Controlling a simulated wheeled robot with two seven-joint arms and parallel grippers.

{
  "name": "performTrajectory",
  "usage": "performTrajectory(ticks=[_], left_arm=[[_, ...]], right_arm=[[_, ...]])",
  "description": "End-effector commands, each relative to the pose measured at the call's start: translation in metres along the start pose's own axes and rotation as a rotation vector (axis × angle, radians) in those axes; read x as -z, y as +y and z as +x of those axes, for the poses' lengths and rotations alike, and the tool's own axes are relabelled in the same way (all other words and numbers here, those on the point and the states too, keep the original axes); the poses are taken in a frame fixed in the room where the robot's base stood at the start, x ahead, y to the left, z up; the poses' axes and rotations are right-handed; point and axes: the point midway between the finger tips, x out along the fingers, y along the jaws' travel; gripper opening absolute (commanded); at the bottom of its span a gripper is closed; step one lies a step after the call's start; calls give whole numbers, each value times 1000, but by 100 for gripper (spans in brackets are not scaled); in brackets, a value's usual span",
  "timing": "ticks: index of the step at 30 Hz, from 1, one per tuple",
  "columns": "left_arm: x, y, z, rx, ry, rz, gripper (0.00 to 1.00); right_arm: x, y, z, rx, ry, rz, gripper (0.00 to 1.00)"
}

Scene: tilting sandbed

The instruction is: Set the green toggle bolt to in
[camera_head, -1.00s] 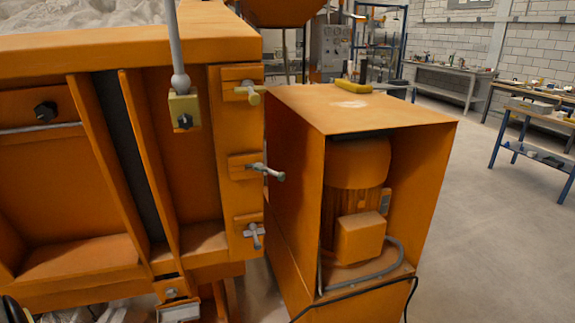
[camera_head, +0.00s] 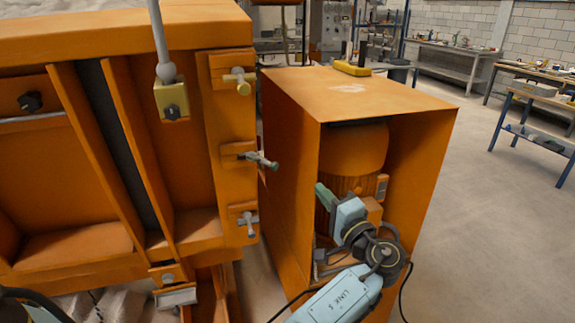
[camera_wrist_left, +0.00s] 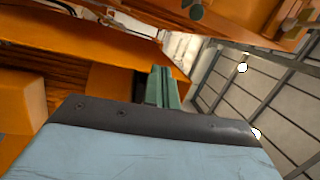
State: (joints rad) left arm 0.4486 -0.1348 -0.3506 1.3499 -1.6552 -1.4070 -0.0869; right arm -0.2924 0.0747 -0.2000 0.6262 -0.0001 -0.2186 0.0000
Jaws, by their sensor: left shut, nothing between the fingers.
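Three toggle bolts sit one above another on the right end of the orange sandbed frame in the head view. The top one (camera_head: 239,80) looks yellowish. The middle one (camera_head: 260,159) looks grey-green, and its handle sticks out to the right. The bottom one (camera_head: 247,221) looks grey. My right gripper is not in view.
The orange motor housing (camera_head: 295,120) stands close to the right of the sandbed frame, with a narrow gap between. A yellow object (camera_head: 352,68) lies on its top. A black cable (camera_head: 405,285) runs by its base. Open floor (camera_head: 480,230) lies to the right.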

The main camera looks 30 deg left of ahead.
Motion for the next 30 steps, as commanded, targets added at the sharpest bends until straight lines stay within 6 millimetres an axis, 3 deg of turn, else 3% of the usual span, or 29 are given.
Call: performTrajectory(ticks=[1,4,10,20,30], left_arm=[[0,-18,0,34,-24,-23,0],[-2,-35,3,72,-51,-43,0],[-4,-40,29,80,-55,-42,0],[-7,-45,100,78,-54,-41,0],[-41,-41,87,75,-51,-41,0]], right_arm=[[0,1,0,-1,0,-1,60],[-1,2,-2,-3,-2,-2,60],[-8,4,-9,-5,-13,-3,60],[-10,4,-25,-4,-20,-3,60],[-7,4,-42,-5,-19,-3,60]])
